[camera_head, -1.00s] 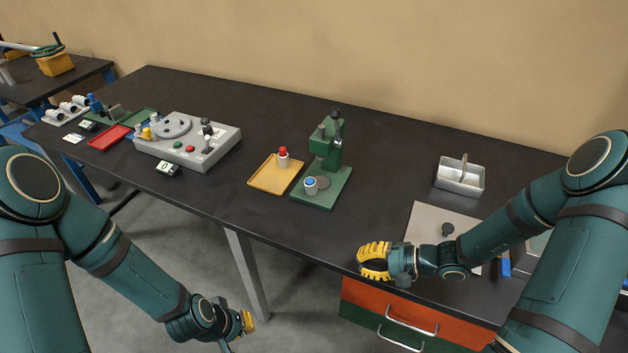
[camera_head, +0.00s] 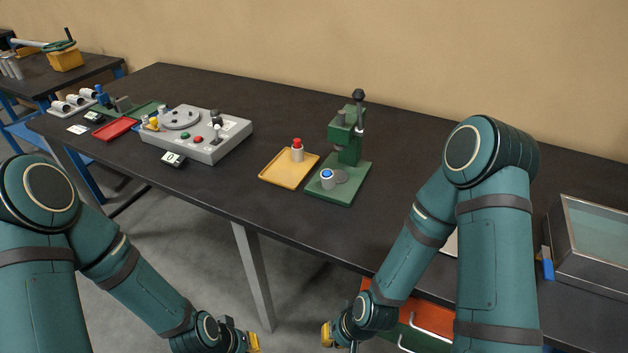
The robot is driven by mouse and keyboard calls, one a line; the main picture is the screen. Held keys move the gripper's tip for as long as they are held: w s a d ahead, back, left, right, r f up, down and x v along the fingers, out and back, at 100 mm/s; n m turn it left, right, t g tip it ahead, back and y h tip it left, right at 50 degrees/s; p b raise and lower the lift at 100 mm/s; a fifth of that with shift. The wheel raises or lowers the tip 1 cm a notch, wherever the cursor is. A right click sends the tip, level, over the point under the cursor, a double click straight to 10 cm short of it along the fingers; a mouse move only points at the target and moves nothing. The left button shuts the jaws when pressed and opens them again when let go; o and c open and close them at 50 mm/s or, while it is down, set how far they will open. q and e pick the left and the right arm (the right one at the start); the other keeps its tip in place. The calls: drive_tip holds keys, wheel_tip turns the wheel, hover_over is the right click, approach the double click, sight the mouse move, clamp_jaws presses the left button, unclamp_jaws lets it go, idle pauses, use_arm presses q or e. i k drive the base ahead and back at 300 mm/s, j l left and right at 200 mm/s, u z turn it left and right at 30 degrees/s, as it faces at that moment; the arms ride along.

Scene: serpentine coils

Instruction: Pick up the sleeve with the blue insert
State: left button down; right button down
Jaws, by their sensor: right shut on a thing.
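The sleeve with the blue insert (camera_head: 327,179) is a short light-grey cylinder with a blue top. It stands upright on the green base of the press (camera_head: 346,150), at the base's front left. A similar sleeve with a red insert (camera_head: 297,151) stands on the yellow tray (camera_head: 289,169) to its left. My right gripper (camera_head: 327,335) is low at the bottom of the picture, in front of the table and well apart from both sleeves. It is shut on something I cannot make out. My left gripper (camera_head: 254,342) is at the bottom edge, partly cut off; its jaw opening does not show.
A grey control box (camera_head: 197,141) and red tray (camera_head: 114,130) sit on the left of the dark table (camera_head: 262,125). A glass-topped case (camera_head: 592,240) and blue-handled tool (camera_head: 547,263) are at right. Drawers (camera_head: 428,318) hang below the front edge.

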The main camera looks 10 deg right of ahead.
sight(328, 183)
drive_tip(key=i+j, duration=0.1)
drive_tip(key=j, duration=0.25)
drive_tip(key=i+j, duration=0.15)
drive_tip(key=j, duration=0.2)
drive_tip(key=i+j, duration=0.1)
drive_tip(key=j, duration=0.25)
drive_tip(key=i+j+z, duration=0.1)
drive_tip(key=j, duration=0.25)
drive_tip(key=i+j, duration=0.1)
drive_tip(key=j, duration=0.25)
